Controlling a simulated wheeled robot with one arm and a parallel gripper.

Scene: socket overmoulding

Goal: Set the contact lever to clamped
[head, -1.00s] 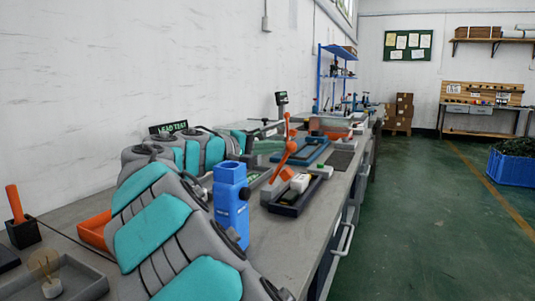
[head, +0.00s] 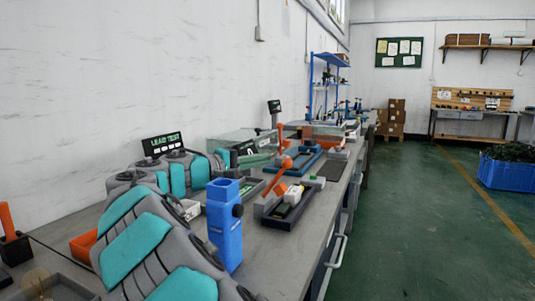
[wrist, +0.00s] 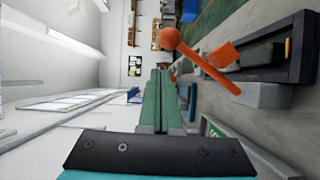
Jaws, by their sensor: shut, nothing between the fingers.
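The contact lever is an orange rod with a ball knob (head: 285,162), rising from the dark fixture tray (head: 283,221) on the bench and leaning up and away. It also shows in the wrist view, which is turned sideways, as the orange rod and ball (wrist: 205,70) beside an orange block (wrist: 222,54). My gripper's green fingers (wrist: 163,100) are shut with nothing between them. They are beside the lever and apart from it in the wrist view. In the head view my gripper (head: 257,160) is small and partly hidden, left of the knob.
A blue tower (head: 224,225) stands left of the fixture tray. A black "LEAD TEST" display (head: 162,144) stands by the wall. A blue tray (head: 293,165) and other fixtures lie farther along the bench. The floor on the right is clear up to a blue crate (head: 505,172).

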